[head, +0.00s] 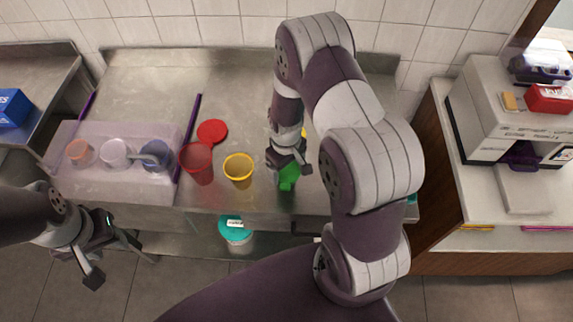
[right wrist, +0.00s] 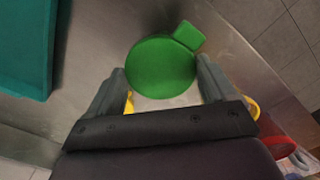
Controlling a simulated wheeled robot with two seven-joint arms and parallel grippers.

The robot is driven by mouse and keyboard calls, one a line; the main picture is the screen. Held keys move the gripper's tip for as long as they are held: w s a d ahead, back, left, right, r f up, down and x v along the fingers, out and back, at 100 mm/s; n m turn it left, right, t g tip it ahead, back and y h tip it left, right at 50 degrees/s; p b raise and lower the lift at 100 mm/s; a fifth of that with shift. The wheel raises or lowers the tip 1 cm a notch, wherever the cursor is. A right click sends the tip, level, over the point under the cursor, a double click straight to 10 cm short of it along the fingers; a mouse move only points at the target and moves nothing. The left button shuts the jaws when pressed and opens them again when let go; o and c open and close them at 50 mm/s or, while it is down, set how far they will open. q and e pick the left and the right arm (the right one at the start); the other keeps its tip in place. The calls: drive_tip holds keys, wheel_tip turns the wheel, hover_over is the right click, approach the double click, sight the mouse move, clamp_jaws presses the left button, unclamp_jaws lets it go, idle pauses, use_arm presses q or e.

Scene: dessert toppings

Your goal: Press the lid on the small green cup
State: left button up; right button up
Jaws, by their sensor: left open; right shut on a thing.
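A round green lid (right wrist: 160,66) with a square tab fills the space between the fingertips of my right gripper (right wrist: 160,85) in the right wrist view. My right gripper (head: 288,160) is shut on it, low over the front of the steel counter. In the head view the green (head: 288,178) shows just below the fingers. The small green cup cannot be told apart from the lid; it may be hidden beneath it. My left gripper (head: 110,250) is open and empty, off the counter's front left.
A yellow cup (head: 238,168) and a red cup (head: 197,160) stand left of my right gripper. A red lid (head: 212,131) lies behind them. The back of the counter (head: 235,95) is clear.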

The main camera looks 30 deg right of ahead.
drive_tip(key=shift+f, duration=0.3)
idle(0.9)
drive_tip(key=o, duration=0.8)
wheel_tip(320, 180, up, 6)
drive_tip(key=p, duration=0.5)
clamp_jaws()
